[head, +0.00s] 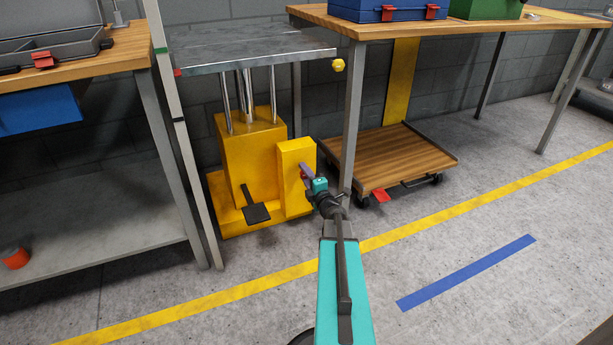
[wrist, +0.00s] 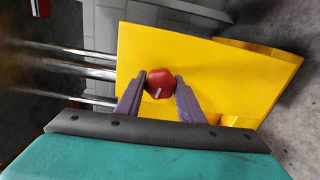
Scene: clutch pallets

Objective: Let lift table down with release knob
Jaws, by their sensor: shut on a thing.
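The lift table has a grey metal top (head: 245,48) raised on several shiny rods above a yellow base (head: 248,155). A yellow box (head: 296,180) stands at the base's right front. The red release knob (wrist: 160,82), with a white mark, sits on the yellow face (wrist: 210,60) in the wrist view. My gripper (wrist: 155,84) is shut on the red knob, one purple finger on each side. In the head view my gripper (head: 304,172) reaches the box's front and mostly hides the knob. A black pedal (head: 254,204) sticks out of the base.
A wooden workbench (head: 330,20) with blue and green cases stands at the right, above a wooden pallet cart (head: 400,155). Another bench (head: 130,50) stands at the left, with a grey post (head: 178,120) beside the lift table. The floor in front is clear.

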